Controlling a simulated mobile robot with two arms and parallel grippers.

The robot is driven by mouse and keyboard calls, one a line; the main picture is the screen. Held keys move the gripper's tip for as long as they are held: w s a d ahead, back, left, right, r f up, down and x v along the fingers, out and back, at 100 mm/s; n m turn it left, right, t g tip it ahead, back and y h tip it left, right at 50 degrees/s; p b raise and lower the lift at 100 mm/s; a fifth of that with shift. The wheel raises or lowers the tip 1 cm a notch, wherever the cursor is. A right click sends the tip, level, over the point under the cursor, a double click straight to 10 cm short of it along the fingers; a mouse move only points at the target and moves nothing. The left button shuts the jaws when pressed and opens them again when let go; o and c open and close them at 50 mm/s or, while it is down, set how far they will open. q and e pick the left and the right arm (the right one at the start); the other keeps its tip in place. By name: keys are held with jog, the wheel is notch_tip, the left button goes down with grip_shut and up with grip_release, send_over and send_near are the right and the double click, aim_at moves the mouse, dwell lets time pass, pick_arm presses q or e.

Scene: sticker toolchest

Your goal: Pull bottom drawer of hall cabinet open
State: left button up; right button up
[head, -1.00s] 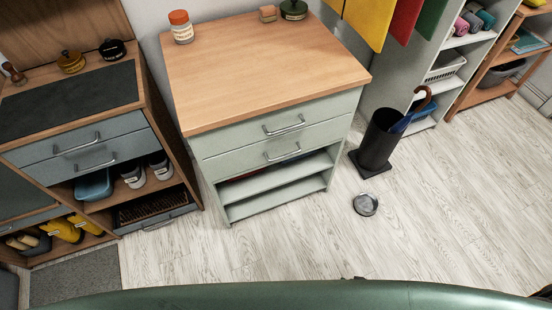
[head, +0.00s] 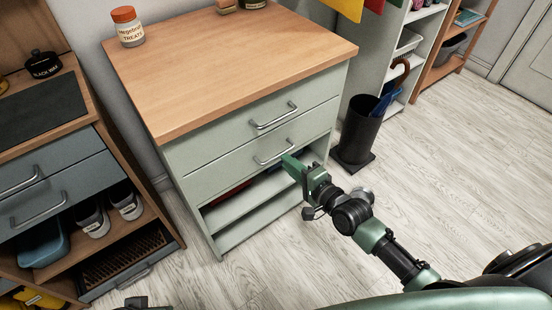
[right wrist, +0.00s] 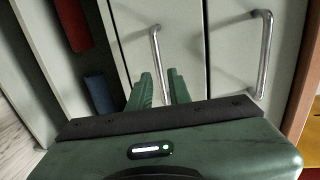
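The hall cabinet, pale green with a wood top (head: 225,65), stands in the middle of the head view. It has two drawers above open shelves. The bottom drawer (head: 240,168) looks shut, and its bar handle (head: 273,152) is metal. My right gripper (head: 290,162) is just at the right of this handle in the head view. In the right wrist view, my open fingers (right wrist: 160,72) point at the bottom drawer handle (right wrist: 155,45), which runs between them in the picture. I see no contact. The upper drawer handle (right wrist: 264,50) is to their right.
A jar (head: 127,27) stands on the cabinet top. A wooden unit with grey drawers (head: 60,190) is at the left. Floor in front is clear.

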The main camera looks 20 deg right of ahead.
aim_at(279, 155)
jog(key=b+x, duration=0.1)
jog(key=x, duration=0.4)
jog(key=shift+w, duration=0.1)
grip_shut()
jog(key=shift+f, duration=0.1)
dwell(1.2)
